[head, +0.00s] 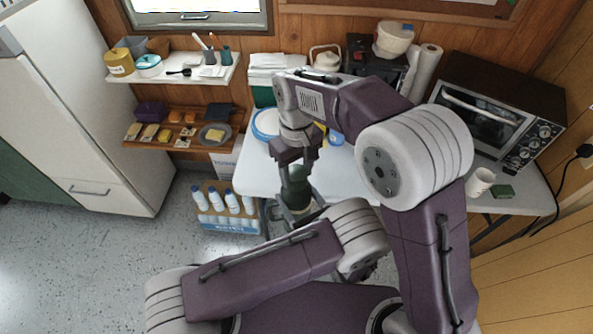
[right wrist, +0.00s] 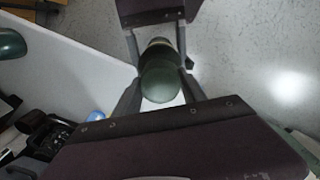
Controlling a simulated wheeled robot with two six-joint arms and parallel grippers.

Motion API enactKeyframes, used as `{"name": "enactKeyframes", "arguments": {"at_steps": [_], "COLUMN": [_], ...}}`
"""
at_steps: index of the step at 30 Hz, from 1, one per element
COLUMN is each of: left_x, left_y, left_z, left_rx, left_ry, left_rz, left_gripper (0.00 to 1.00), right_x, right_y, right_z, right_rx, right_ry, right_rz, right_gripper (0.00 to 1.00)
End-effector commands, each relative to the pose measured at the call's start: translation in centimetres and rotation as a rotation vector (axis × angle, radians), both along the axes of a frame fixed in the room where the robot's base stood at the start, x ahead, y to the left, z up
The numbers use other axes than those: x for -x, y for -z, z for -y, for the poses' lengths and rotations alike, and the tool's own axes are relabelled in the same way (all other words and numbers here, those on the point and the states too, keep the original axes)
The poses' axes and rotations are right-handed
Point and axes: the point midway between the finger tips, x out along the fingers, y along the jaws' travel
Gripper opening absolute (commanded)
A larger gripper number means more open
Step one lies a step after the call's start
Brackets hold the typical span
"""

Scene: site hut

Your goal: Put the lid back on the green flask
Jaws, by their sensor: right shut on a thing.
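The green flask (head: 295,192) is upright near the table's front edge. My right gripper (head: 297,160) points down over it and is shut on a dark green rounded lid (right wrist: 160,84). The lid shows between my right fingertips in the right wrist view (right wrist: 160,90). I cannot tell whether the lid is seated or just above the neck. My arms hide part of the table.
The white table (head: 262,180) carries a blue-rimmed bowl (head: 265,124), a microwave (head: 490,115), a white mug (head: 480,182) and a green sponge (head: 502,192). Another dark green rounded thing (right wrist: 10,43) is at the wrist view's left edge. A crate of bottles (head: 228,222) stands on the floor.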

Motion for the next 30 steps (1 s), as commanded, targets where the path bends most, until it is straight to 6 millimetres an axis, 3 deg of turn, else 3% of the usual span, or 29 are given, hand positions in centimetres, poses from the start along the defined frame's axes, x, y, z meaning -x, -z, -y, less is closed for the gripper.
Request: {"name": "enactKeyframes", "arguments": {"at_steps": [22,26,30], "left_x": [0.0,0.0,0.0], "left_y": [-0.1,-0.1,-0.1], "left_z": [0.0,0.0,0.0], "left_rx": [-0.001,-0.001,-0.001], "left_ry": [0.0,0.0,0.0], "left_rz": [0.002,0.002,0.002], "left_gripper": [0.0,0.0,0.0], "right_x": [0.0,0.0,0.0], "right_y": [1.1,1.1,1.1], "right_z": [0.0,-0.1,-0.1], "right_rx": [0.0,0.001,0.005], "right_ry": [0.022,0.249,0.701], "right_rz": [0.0,0.002,0.004], "right_gripper": [0.03,0.03,0.03]}}
